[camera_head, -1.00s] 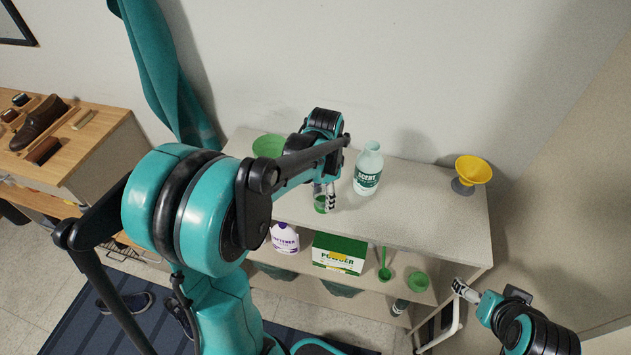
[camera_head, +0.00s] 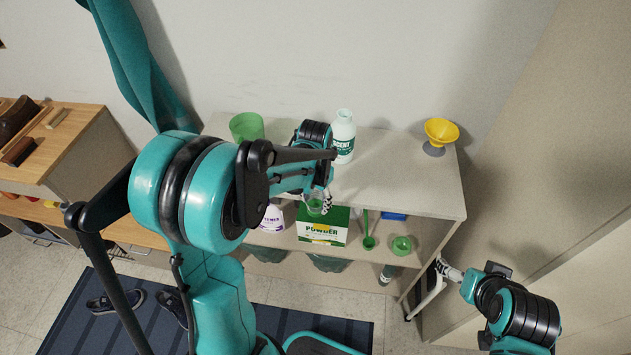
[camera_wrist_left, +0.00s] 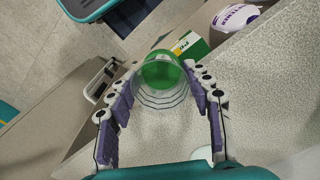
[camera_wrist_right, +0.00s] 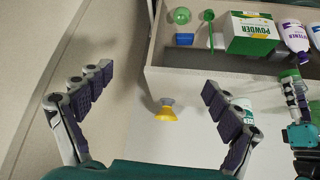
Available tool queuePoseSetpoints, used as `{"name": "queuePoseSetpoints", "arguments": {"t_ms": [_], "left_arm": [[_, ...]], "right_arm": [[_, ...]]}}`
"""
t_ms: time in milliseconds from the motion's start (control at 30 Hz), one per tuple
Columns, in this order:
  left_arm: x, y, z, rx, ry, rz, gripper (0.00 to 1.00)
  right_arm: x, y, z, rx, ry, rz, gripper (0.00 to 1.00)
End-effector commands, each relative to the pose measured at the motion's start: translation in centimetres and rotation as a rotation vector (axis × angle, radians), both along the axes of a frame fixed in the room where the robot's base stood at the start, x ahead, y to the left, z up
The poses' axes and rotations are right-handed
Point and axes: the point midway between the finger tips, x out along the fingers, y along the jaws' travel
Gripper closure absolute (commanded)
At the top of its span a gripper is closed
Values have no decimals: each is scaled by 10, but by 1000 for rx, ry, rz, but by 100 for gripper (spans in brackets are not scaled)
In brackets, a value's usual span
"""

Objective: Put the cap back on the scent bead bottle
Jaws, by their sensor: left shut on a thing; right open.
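A white bottle (camera_head: 344,132) with a green label stands upright on the shelf top, partly behind my left wrist; its lettering is partly covered. My left gripper (camera_head: 320,202) is shut on a see-through green cap (camera_head: 313,206). In the left wrist view the cap (camera_wrist_left: 162,74) sits between the two fingers (camera_wrist_left: 160,95). The cap is apart from the bottle, by the front edge of the shelf top. My right gripper (camera_wrist_right: 155,85) is open and empty. In the head view it is low at the right (camera_head: 442,268), beside the shelf.
A green container (camera_head: 247,127) stands at the back left of the shelf top (camera_head: 400,185), and a yellow funnel (camera_head: 441,131) on a grey base at the right. The lower shelf holds a powder box (camera_head: 322,228), a green scoop (camera_head: 369,242) and a green cup (camera_head: 402,246).

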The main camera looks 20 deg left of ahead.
Motion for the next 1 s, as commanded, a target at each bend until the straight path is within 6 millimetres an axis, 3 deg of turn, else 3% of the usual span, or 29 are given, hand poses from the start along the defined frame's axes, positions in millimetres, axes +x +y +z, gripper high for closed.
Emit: {"name": "queuePoseSetpoints", "arguments": {"t_ms": [500, 867, 1000], "left_arm": [[-4, -26, -39, 0, 0, 228, 72], [-6, -30, -43, 0, 0, 270, 72], [-6, -30, -43, 0, 0, 270, 72]], "right_arm": [[0, 0, -11, 0, 0, 0, 9], [0, 0, -11, 0, 0, 0, 9], [0, 0, -11, 0, 0, 0, 40]]}}
